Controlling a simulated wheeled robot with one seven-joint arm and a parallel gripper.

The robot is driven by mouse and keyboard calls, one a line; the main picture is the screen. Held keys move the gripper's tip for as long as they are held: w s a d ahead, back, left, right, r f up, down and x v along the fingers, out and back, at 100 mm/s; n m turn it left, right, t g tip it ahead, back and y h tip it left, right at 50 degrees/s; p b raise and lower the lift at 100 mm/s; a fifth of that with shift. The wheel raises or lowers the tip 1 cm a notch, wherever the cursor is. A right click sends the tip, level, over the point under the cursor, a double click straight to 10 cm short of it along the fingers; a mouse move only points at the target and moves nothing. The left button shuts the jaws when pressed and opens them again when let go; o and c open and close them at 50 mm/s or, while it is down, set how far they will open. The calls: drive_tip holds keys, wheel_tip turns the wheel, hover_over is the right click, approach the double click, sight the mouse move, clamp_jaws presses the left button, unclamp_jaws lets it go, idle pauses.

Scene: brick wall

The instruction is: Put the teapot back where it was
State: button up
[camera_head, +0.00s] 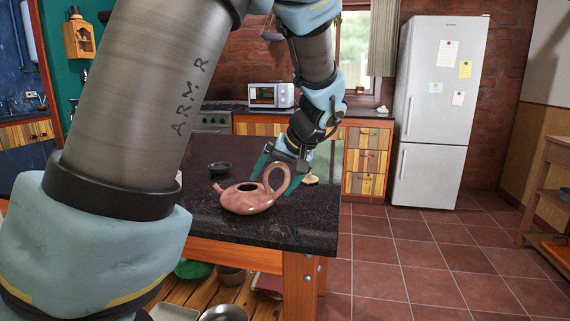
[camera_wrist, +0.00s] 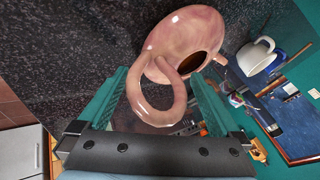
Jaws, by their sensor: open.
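The teapot (camera_head: 247,201) is pink and marbled, with a dark open top, a spout pointing left and a tall loop handle on the right. It stands upright on the dark speckled island top (camera_head: 300,236). My gripper (camera_head: 279,170) is open at the handle. In the wrist view the teapot (camera_wrist: 190,32) lies beyond the fingertips, and its handle loop hangs between the two teal fingers of my gripper (camera_wrist: 158,74). Gaps show between handle and fingers, though exact contact is hard to tell.
A small dark dish (camera_head: 219,168) sits behind the teapot on the island. A white vessel (camera_wrist: 257,52) shows at the right in the wrist view. Bowls lie on the shelf below. The tiled floor (camera_head: 420,255) right of the island is clear, before a fridge (camera_head: 438,110).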

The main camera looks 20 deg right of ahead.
drive_tip(key=v, duration=1)
drive_tip(key=shift+b, duration=0.4)
drive_tip(key=shift+r, duration=0.1)
